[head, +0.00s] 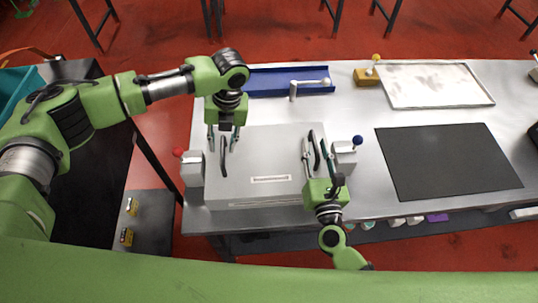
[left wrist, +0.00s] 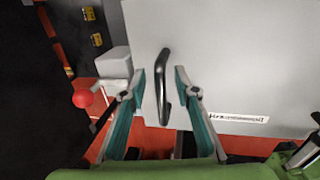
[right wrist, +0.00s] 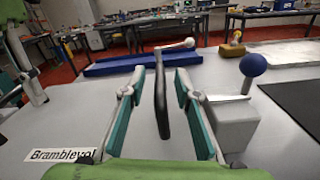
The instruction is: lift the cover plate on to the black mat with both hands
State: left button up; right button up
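The light grey cover plate (head: 265,150) sits on the steel table, with a white label and two upright dark bar handles. My left gripper (head: 224,138) is open above the left handle (head: 224,160); in the left wrist view that handle (left wrist: 162,85) shows between the spread teal fingers. My right gripper (head: 313,152) is open at the right handle (head: 311,142); in the right wrist view that handle (right wrist: 161,100) stands between the fingers, with a gap on each side. The black mat (head: 448,160) lies flat and empty to the right.
Grey blocks with a red ball (head: 178,152) and a blue ball (head: 357,140) stand at the plate's left and right sides. Behind are a blue tray (head: 265,92), a white-headed lever (head: 308,83), a yellow block (head: 364,78) and a pale framed panel (head: 435,85).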

pick_arm(q)
grip_shut()
pick_arm(e)
grip_shut()
pick_arm(q)
jog(key=shift+w+r, duration=0.1)
jog(key=shift+w, duration=0.05)
pick_arm(e)
jog(key=shift+w+r, duration=0.2)
jog(key=shift+r, duration=0.1)
pick_arm(q)
jog(key=shift+r, duration=0.15)
pick_arm(e)
jog(key=shift+r, duration=0.1)
